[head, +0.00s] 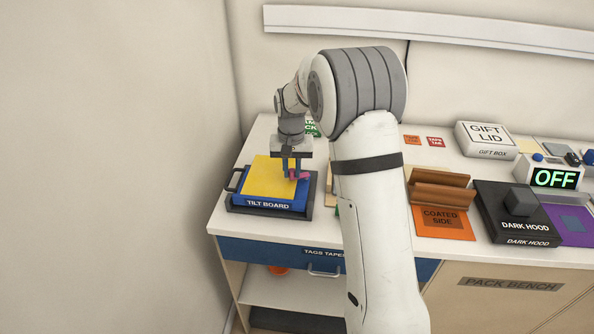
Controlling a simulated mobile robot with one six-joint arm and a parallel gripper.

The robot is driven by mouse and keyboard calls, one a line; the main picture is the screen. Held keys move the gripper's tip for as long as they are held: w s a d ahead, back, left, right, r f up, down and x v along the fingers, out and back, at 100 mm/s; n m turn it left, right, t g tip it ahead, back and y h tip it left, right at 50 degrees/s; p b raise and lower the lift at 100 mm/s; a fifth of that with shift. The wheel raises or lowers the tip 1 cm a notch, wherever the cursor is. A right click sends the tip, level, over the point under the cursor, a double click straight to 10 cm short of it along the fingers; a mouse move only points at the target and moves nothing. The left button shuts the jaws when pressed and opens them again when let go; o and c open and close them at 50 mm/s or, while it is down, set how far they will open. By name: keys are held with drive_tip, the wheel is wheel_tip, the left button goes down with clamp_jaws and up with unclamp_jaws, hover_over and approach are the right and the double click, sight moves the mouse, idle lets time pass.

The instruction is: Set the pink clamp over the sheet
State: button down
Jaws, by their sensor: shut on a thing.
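The pink clamp (304,175) is between the fingers of my gripper (292,171), which is shut on it. The clamp is at the right side of the yellow sheet (266,180). The sheet lies on the blue tilt board (237,199), labelled TILT BOARD. My gripper points down over the right part of the board. I cannot tell whether the clamp touches the sheet or hangs just above it. The fingers hide part of the clamp.
My arm hides the bench middle. To its right are a brown holder (438,189) on an orange COATED SIDE card (443,224), a black DARK HOOD box (513,226), a white GIFT LID box (486,140) and a display reading OFF (555,178). A wall stands left of the bench.

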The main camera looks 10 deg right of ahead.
sight(292, 170)
drive_tip(key=shift+w+d+r+m, duration=0.1)
drive_tip(key=shift+w+m, duration=0.15)
drive_tip(key=shift+m, duration=0.15)
drive_tip(key=c, duration=1.3)
unclamp_jaws()
drive_tip(key=shift+r, duration=3.85)
